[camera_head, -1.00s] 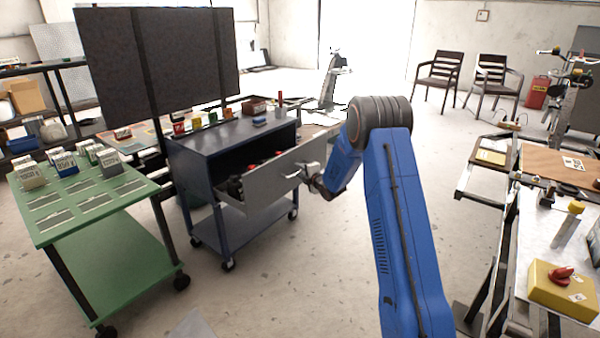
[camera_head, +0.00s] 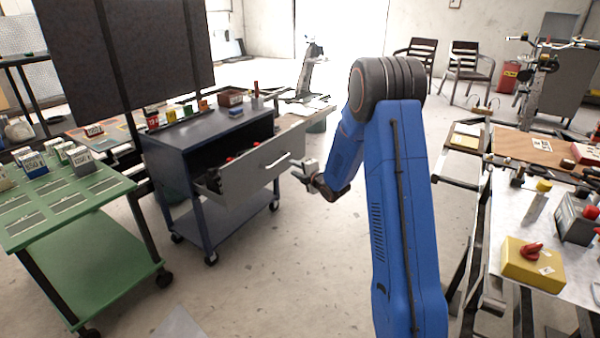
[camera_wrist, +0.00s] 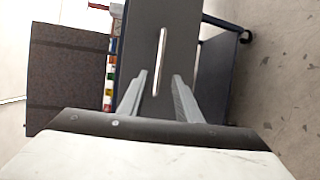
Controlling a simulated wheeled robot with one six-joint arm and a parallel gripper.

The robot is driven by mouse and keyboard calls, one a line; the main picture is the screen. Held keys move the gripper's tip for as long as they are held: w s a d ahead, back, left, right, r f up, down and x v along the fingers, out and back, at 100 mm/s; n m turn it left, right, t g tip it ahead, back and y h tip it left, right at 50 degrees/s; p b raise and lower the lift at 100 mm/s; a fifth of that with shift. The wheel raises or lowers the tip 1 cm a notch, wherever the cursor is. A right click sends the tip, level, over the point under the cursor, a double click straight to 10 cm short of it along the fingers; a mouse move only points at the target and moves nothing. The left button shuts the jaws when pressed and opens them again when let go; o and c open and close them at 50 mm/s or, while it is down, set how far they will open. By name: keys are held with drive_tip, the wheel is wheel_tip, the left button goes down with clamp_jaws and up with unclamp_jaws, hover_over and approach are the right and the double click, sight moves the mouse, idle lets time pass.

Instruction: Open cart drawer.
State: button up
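The dark blue cart (camera_head: 192,132) stands left of centre in the head view. Its grey drawer (camera_head: 247,175) is pulled out, with dark and red items visible inside. The drawer's pale bar handle (camera_head: 277,161) faces my arm. My gripper (camera_head: 301,171) is just right of the handle, apart from it. In the wrist view the grey drawer front (camera_wrist: 149,20) lies ahead, and the handle (camera_wrist: 160,58) shows beyond the fingertips. The two fingers of my gripper (camera_wrist: 158,80) are spread with nothing between them.
A green table (camera_head: 85,205) with small boxes stands left of the cart, and a dark panel (camera_head: 130,50) rises behind. A workbench (camera_head: 500,215) with a yellow box (camera_head: 533,262) is at the right. Floor (camera_head: 270,270) is clear in front of the cart.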

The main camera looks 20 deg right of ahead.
drive_tip(key=shift+v, duration=1.85)
drive_tip(key=s+a+r+m+g+h, duration=0.1)
drive_tip(key=s+r+m+g+h, duration=0.1)
drive_tip(key=s+r+m, duration=0.65)
drive_tip(key=s+r+m+g+h, duration=0.25)
drive_tip(key=s+r, duration=0.25)
drive_tip(key=s, duration=0.7)
drive_tip(key=s+a+m+g, duration=0.3)
drive_tip(key=s+m, duration=0.2)
drive_tip(key=s, duration=1.3)
drive_tip(key=s+a+m+g, duration=0.3)
drive_tip(key=s+a+m, duration=0.1)
drive_tip(key=s, duration=1.4)
drive_tip(key=shift+a+f+m+y, duration=0.3)
drive_tip(key=shift+m+y, duration=0.15)
drive_tip(key=shift+m, duration=0.35)
